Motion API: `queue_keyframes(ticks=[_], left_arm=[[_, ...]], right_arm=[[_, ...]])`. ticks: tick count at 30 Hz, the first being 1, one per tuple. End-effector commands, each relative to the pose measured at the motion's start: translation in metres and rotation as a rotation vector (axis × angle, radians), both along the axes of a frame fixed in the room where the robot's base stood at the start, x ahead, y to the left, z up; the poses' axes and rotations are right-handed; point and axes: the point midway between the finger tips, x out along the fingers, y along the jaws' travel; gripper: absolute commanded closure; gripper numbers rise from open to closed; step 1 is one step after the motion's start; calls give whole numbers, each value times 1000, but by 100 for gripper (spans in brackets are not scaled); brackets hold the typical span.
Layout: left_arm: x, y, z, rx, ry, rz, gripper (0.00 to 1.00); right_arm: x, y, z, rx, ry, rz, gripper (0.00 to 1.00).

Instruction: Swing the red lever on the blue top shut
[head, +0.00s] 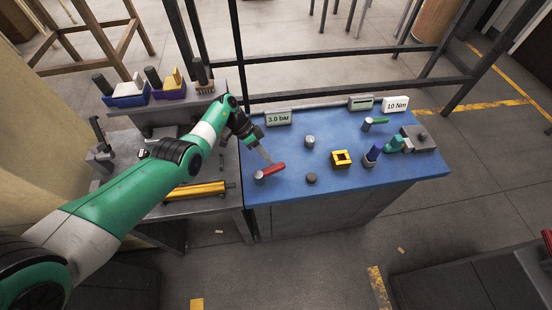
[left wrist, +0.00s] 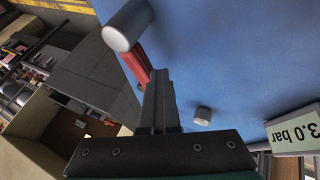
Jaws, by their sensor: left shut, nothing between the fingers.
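The red lever (head: 273,169) sits at the left front of the blue top (head: 300,195), joined to a grey round post (head: 259,177) at its left end. It points right and slightly back. My left gripper (head: 269,159) is shut and empty, its fingertips right at the lever's back side. In the left wrist view, the shut fingers (left wrist: 158,85) reach beside the red lever (left wrist: 136,62), near the grey post (left wrist: 124,25). They look close to touching it, but I cannot tell contact for sure. My right gripper is not in view.
A black frame (head: 350,59) rises behind. The front right of the top is clear.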

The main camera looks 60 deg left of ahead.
Motion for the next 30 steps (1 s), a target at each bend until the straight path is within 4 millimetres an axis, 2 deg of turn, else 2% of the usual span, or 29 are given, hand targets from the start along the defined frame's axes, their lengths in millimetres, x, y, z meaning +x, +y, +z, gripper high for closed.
queue_keyframes(ticks=[5, 30], left_arm=[[-1, -1, 0, -3, 3, -52, 100], [3, -14, 0, -2, 1, -44, 100]], right_arm=[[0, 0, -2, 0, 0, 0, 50], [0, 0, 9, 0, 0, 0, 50]])
